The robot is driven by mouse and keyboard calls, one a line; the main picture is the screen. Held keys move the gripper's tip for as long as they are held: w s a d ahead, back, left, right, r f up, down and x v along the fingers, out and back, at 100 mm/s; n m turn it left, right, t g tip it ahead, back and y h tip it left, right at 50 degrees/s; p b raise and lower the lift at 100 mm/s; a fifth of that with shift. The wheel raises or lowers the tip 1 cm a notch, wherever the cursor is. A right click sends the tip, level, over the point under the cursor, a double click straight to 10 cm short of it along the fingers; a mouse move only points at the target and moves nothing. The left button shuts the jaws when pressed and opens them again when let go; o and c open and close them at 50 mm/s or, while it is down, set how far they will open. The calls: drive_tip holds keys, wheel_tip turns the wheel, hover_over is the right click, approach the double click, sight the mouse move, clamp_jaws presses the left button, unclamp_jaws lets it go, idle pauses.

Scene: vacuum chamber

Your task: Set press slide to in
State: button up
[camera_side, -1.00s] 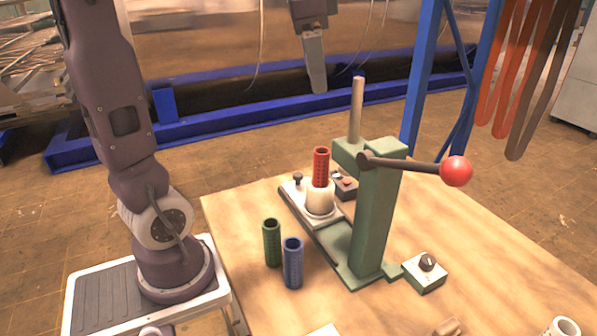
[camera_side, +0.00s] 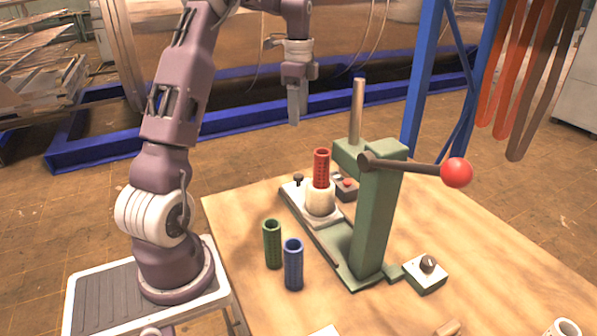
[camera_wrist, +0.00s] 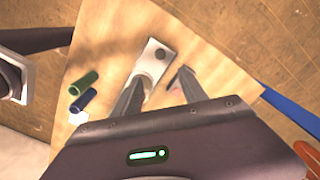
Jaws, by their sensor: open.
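The green press (camera_side: 376,215) stands on the wooden table with its lever and red ball out to the right. Its slide (camera_side: 293,194) is a pale plate extending to the back left from under the press, with a small dark knob (camera_side: 298,180) at its far end. My gripper (camera_side: 294,122) hangs open and empty above and behind the slide's knob end. In the wrist view the slide (camera_wrist: 152,64) and its knob (camera_wrist: 160,54) lie beyond my two fingers (camera_wrist: 160,93).
A green cylinder (camera_side: 272,244) and a blue cylinder (camera_side: 293,264) stand left of the press. A small box with a red button (camera_side: 346,186) sits beside the slide, and a dial box (camera_side: 427,273) right of the press.

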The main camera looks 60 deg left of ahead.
sight(299, 175)
wheel_tip(299, 175, down, 18)
drive_tip(key=shift+f, duration=0.25)
drive_tip(key=shift+c, duration=0.4)
clamp_jaws()
drive_tip(key=shift+r, duration=0.1)
idle(0.7)
